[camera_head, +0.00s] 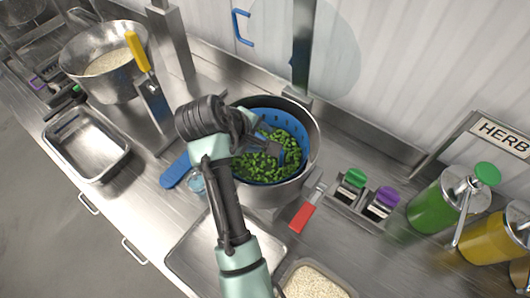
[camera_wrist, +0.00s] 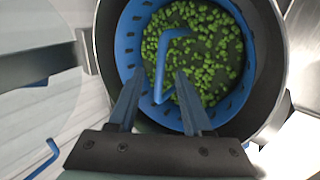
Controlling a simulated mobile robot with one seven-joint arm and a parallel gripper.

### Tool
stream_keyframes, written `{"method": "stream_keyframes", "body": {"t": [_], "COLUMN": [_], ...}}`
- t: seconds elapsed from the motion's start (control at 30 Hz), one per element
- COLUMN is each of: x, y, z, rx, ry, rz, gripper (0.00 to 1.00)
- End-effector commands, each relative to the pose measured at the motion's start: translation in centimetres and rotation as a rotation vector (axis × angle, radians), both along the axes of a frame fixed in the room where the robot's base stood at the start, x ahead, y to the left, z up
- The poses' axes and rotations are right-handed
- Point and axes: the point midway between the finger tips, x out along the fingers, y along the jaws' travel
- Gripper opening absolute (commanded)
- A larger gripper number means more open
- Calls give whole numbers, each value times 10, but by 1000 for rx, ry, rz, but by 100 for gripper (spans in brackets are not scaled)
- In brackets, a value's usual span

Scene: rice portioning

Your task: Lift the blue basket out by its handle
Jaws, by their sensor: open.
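The blue basket (camera_head: 290,122) sits inside a steel pot (camera_head: 305,180) and holds green beans or peas. In the wrist view the basket's perforated wall (camera_wrist: 235,105) surrounds the green pieces (camera_wrist: 205,60). Its blue handle (camera_wrist: 161,72) shows there as a bent bar over the contents. My gripper (camera_wrist: 160,78) is open. Its two fingers point into the basket, one on each side of the bar in the picture. I cannot tell whether the bar lies at fingertip depth. In the head view my gripper (camera_head: 270,148) is over the basket, partly hidden by my arm.
A blue-handled item (camera_head: 175,170) lies left of the pot and a red-handled tool (camera_head: 302,216) at its front right. Green and purple-topped items (camera_head: 366,193), bottles (camera_head: 435,205) and a tray (camera_head: 190,255) stand around. A rice pot (camera_head: 105,75) is far left.

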Motion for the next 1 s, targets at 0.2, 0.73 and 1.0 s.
{"method": "stream_keyframes", "body": {"t": [0.2,0.73,1.0], "x": [8,32,32], "y": [-6,-21,-21], "z": [-14,-54,-56], "rx": [2,3,3], "ry": [0,-3,-3], "rz": [-1,1,1], "gripper": [50,50,42]}}
